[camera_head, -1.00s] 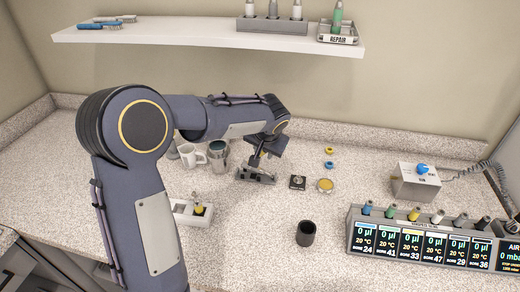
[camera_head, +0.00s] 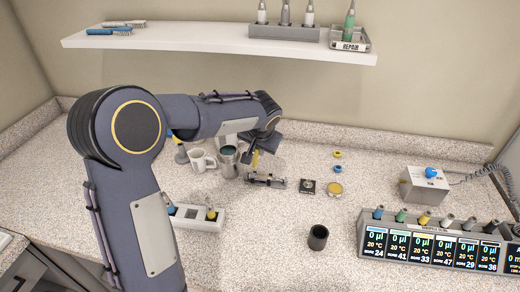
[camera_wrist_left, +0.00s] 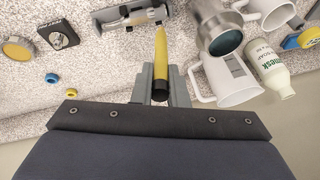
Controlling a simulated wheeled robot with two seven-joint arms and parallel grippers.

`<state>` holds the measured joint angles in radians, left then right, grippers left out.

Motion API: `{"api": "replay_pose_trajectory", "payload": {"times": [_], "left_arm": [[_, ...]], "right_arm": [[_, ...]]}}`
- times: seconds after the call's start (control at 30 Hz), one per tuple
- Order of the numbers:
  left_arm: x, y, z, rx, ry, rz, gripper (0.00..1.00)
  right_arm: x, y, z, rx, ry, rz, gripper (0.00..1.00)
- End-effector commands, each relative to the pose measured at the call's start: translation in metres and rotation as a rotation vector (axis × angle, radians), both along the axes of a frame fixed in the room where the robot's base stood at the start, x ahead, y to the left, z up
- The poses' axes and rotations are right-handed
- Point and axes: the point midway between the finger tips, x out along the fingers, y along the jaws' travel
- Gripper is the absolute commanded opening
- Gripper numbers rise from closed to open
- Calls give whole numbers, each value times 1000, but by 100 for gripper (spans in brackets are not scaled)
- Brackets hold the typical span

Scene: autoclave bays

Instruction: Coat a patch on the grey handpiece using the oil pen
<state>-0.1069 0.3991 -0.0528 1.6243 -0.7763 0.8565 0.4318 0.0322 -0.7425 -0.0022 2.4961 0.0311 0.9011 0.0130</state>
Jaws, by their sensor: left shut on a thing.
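My left gripper (camera_wrist_left: 158,88) is shut on a yellow oil pen (camera_wrist_left: 161,55), which also shows under the gripper in the head view (camera_head: 256,158). The pen's dark end is between the jaws and its other end points at a small cradle (camera_head: 277,185). A grey handpiece (camera_wrist_left: 135,17) appears to lie across the cradle, at the top of the left wrist view. The pen's far end overlaps the cradle's edge there; I cannot tell whether they touch. Any coating on the handpiece is too small to make out. My right gripper is not in view.
A metal beaker (camera_head: 228,163) and a white mug (camera_head: 200,160) stand left of the cradle. A black square dish (camera_head: 307,187) and a yellow-topped round tin (camera_head: 335,188) lie right of it. A white stand (camera_head: 205,221) and a dark cup (camera_head: 318,237) are nearer. Open counter surrounds the cup.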

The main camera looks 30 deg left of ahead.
Motion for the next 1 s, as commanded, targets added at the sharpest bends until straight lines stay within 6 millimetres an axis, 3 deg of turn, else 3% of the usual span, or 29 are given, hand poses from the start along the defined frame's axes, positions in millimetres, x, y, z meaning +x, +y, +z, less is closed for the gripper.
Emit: {"api": "replay_pose_trajectory", "payload": {"times": [0.43,1.0], "left_arm": [[-1,7,42,2,-1,3,0],[-2,8,44,2,1,2,0]], "right_arm": [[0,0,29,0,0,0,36],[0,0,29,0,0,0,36]]}}
